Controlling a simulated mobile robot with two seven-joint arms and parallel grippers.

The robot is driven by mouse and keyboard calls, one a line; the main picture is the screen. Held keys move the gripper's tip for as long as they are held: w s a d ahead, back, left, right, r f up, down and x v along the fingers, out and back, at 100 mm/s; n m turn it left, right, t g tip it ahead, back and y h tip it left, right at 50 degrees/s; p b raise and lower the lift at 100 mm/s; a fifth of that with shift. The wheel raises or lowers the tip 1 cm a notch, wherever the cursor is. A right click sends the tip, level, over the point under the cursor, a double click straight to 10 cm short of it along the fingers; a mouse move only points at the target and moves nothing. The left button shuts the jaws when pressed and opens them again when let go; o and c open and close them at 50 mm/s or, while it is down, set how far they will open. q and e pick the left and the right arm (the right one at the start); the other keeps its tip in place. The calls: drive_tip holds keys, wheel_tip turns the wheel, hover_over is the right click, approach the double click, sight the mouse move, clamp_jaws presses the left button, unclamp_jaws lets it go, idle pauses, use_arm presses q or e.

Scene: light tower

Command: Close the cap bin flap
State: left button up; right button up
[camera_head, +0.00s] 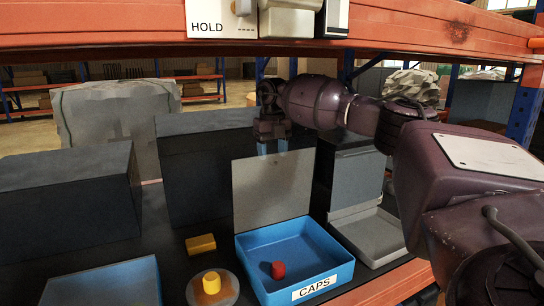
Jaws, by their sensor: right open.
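The cap bin (340,269) is a blue open tray with a "CAPS" label on its front, at the lower middle of the head view. Its flap (272,190) is a grey panel standing upright along the bin's back edge, so the bin is open. A red cap (278,270) lies inside. My right gripper (272,147) points down at the flap's top edge, its two fingertips apart. The fingertips overlap the top edge in the picture; I cannot tell whether they touch it. My left gripper is not in view.
A grey tray with a raised back (376,237) stands right of the bin. A yellow block (201,244) and a round dish with a yellow knob (211,283) lie to the left. Dark boxes (65,195) stand further left. An orange beam (120,24) crosses above.

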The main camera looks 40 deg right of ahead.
drive_tip(key=shift+f, duration=0.95)
clamp_jaws()
